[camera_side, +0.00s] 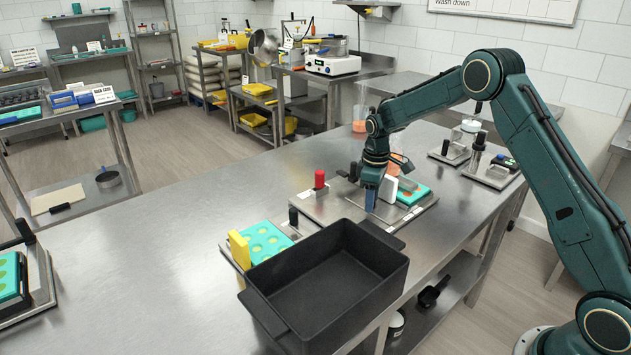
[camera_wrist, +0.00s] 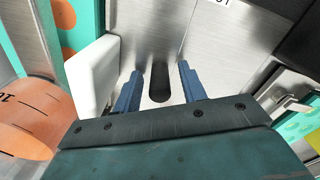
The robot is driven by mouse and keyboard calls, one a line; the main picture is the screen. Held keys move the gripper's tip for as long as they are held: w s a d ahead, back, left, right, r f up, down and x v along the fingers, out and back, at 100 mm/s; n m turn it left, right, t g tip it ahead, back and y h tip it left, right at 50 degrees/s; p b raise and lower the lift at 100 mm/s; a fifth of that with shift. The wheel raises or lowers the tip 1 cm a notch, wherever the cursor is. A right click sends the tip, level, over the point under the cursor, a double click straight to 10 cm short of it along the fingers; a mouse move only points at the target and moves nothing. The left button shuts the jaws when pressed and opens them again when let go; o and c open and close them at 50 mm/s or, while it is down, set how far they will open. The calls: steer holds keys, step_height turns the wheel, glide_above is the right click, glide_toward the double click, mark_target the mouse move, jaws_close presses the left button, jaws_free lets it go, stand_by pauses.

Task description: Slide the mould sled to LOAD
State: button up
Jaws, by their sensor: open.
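My gripper (camera_side: 371,204) points down over a steel base plate (camera_side: 335,207) on the table. In the wrist view its two blue fingers (camera_wrist: 160,70) are open, with a black upright handle (camera_wrist: 160,86) between them. I cannot tell whether they touch it. A white block (camera_wrist: 95,75) stands just left of the fingers. A teal mould with orange filling (camera_side: 413,194) lies at the right of the plate; it also shows at the wrist view's left edge (camera_wrist: 62,14). Whether the handle belongs to the mould sled is unclear. A label is cut off at the wrist view's top.
A red-topped knob (camera_side: 320,179) stands on the plate's left. A black bin (camera_side: 335,275) stands in front, beside a teal mould (camera_side: 265,241) with a yellow piece (camera_side: 239,249). A container of orange liquid (camera_wrist: 35,122) is close at left.

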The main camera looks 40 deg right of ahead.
jaws_close()
steer(key=a, duration=1.2)
steer(key=shift+a, duration=0.15)
steer(key=shift+c, duration=0.5)
jaws_free()
steer(key=shift+a, duration=0.1)
steer(key=shift+o, duration=0.5)
steer(key=shift+d+r, duration=0.1)
steer(key=shift+d, duration=0.1)
step_height(320, 180, up, 14)
steer(key=shift+f, duration=0.2)
